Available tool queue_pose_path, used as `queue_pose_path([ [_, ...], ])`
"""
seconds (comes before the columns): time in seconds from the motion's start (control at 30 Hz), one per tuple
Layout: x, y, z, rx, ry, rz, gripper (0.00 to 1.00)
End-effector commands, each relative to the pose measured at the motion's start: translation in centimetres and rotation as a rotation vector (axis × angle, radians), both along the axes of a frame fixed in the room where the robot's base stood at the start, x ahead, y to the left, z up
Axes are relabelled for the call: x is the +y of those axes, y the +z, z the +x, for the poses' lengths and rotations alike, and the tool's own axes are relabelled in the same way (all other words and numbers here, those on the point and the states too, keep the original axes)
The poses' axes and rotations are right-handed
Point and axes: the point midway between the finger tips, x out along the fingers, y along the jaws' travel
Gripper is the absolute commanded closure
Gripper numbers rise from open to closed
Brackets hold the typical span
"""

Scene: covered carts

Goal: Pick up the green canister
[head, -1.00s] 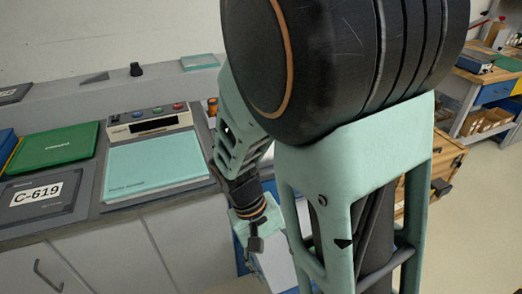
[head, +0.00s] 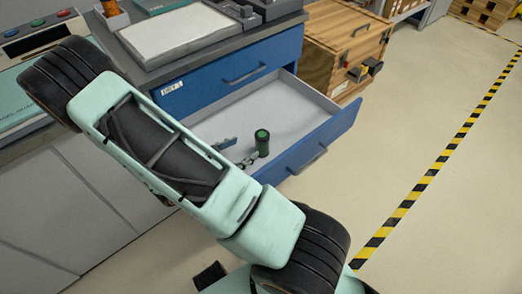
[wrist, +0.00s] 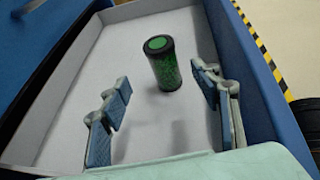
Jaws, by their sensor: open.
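The green canister (wrist: 164,65) stands upright in an open blue drawer (wrist: 66,93), with a black rim and a green top. In the head view the canister (head: 262,142) shows small inside the drawer (head: 336,132). My gripper (wrist: 160,103) is open and empty, its two fingers wide apart. In the wrist view the canister stands between and beyond the fingers, closer to the right one. In the head view part of my gripper (head: 236,152) shows just left of the canister, and my arm hides the rest.
A wooden crate (head: 325,62) stands just behind the drawer. A counter with a white-topped tray (head: 172,36) is above the drawer. Yellow-black floor tape (head: 439,160) runs at the right, with clear floor between it and the drawer.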

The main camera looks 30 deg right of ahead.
Motion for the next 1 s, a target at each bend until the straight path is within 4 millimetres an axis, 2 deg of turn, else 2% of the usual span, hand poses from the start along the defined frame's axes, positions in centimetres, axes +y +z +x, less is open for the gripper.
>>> queue_pose_path([
  [0.13,-0.7,-1.1,0.5,0.016,0.024,-0.009,0.43],
  [0.3,-3.1,-2.2,1.3,0.016,0.022,-0.009,0.43],
  [0.57,-5.2,-2.9,1.9,0.014,0.023,-0.007,0.43],
  [0.83,-8.8,-4.2,2.4,0.013,0.021,-0.008,0.43],
  [1.0,-9.7,-4.5,2.8,0.014,0.024,-0.005,0.43],
])
